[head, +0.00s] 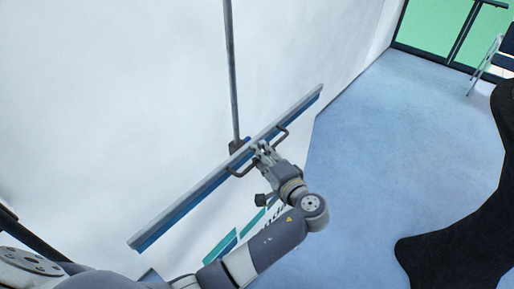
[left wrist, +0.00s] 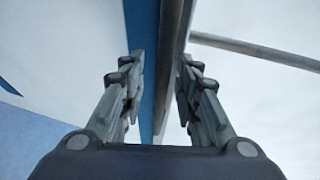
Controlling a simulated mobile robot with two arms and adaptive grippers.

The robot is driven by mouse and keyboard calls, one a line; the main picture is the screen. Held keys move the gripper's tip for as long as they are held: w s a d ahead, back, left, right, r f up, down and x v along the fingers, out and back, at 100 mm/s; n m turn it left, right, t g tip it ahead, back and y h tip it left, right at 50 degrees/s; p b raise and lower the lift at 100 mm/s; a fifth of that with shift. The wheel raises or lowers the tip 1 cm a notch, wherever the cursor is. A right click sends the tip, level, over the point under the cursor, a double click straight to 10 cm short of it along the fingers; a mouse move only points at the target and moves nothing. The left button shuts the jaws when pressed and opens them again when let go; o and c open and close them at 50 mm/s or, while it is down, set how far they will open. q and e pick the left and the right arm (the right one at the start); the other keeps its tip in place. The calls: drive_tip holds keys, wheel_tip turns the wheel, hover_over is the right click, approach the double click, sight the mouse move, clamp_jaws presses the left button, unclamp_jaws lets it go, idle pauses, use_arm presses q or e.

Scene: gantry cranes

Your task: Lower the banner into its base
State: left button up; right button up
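The banner's long grey rail (head: 190,197) has a blue strip along its lower side and slants from lower left to upper right in the head view. It carries dark loop handles and meets an upright grey pole (head: 231,70) near its middle. My left gripper (head: 262,149) is at the rail between the handles. In the left wrist view its two fingers (left wrist: 160,72) stand apart, with the rail (left wrist: 172,60) and blue strip running through the gap. I cannot tell whether the fingers touch the rail. Neither a base nor my right gripper is in view.
Blue floor (head: 350,180) lies open on the right. A chair (head: 492,62) stands at the far right before a dark-framed green window. A large black shape (head: 455,230), not identifiable, fills the lower right. White surface, with some teal and blue print, fills the left.

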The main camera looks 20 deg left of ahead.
use_arm(q)
drive_tip(key=shift+s+d+r, duration=0.1)
drive_tip(key=shift+s+d, duration=0.05)
drive_tip(key=shift+d, duration=0.05)
drive_tip(key=shift+c, duration=1.4)
clamp_jaws()
use_arm(e)
drive_tip(key=shift+s+d, duration=0.45)
drive_tip(key=shift+s, duration=0.2)
drive_tip(key=shift+w, duration=0.1)
